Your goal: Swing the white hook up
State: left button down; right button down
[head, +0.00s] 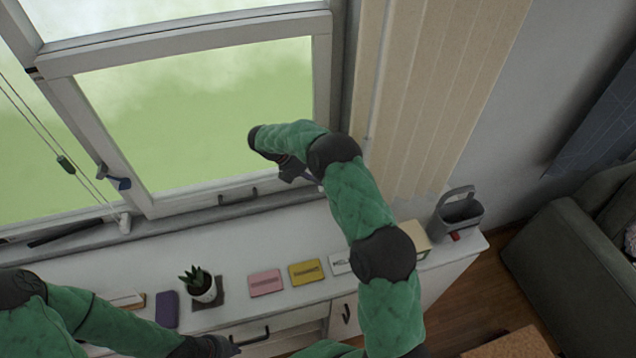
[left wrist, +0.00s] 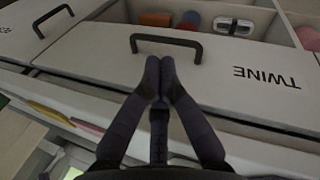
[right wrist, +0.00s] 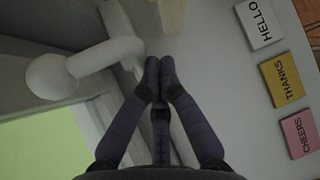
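The white hook (right wrist: 95,62) shows in the right wrist view as a thick white arm with a rounded end, left of the fingertips. In the head view I cannot make it out near my right arm. My right gripper (right wrist: 158,68) is shut with nothing seen between its fingers. Its tips are close beside the hook's inner end; I cannot tell whether they touch. In the head view the right gripper (head: 312,180) is partly hidden by its arm, near the window's lower right corner. My left gripper (left wrist: 160,70) is shut and empty, in front of the drawers.
Pink (head: 265,283), yellow (head: 306,272) and white cards lie on the white counter, with a potted plant (head: 200,284) to their left. A grey caddy (head: 460,212) stands at its right end. A TWINE drawer (left wrist: 235,85) with a dark handle is near the left gripper.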

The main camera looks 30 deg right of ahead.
jog(key=shift+w+d+r, duration=0.1)
jog(key=shift+w+r, duration=0.05)
jog(key=shift+w, duration=0.5)
jog(key=shift+r, duration=0.2)
